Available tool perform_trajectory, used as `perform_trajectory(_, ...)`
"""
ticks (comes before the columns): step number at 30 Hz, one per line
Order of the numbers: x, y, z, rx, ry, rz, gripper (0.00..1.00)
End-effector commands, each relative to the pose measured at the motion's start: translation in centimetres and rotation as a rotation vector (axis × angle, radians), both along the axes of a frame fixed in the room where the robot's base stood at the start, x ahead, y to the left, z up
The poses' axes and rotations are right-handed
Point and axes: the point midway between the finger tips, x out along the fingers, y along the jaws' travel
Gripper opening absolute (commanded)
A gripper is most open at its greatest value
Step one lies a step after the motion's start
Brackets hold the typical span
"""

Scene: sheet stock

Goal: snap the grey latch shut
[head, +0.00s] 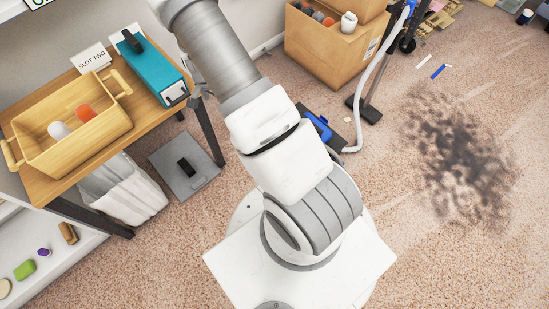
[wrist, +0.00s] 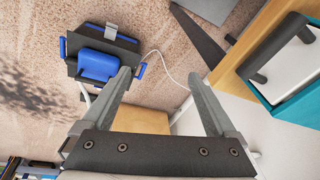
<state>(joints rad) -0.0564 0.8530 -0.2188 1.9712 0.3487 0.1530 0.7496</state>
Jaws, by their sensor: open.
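A teal case (head: 150,68) with a black handle lies at the right end of the wooden table. A light grey latch piece (head: 175,92) shows on its near end; I cannot tell its position there. In the wrist view the teal case (wrist: 302,101) is at the right edge, cut off by the frame, with its black handle (wrist: 272,46) over a pale panel. The latch cannot be made out clearly there. My gripper (wrist: 162,80) is open and empty, its two fingers apart, left of the case. In the head view the fingers cannot be clearly made out.
The wooden table (head: 53,190) also holds a yellow crate (head: 88,140) with several items and a SLOT TWO sign (head: 91,59). A grey plate (head: 200,160) lies on the floor beside it. Cardboard boxes (head: 325,45) and a hose stand behind.

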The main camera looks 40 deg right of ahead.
Motion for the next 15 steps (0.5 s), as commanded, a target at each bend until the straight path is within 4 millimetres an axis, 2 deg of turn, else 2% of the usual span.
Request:
perform_trajectory(1,-0.6,-0.7,-3.9,-0.015,0.019,-0.036,0.93)
perform_trajectory(6,-2.7,-3.2,-13.2,-0.073,0.042,-0.151,0.93)
perform_trajectory(12,-6.5,-6.2,-23.0,-0.152,0.057,-0.263,0.93)
perform_trajectory(15,-8.4,-7.4,-26.5,-0.185,0.059,-0.301,0.93)
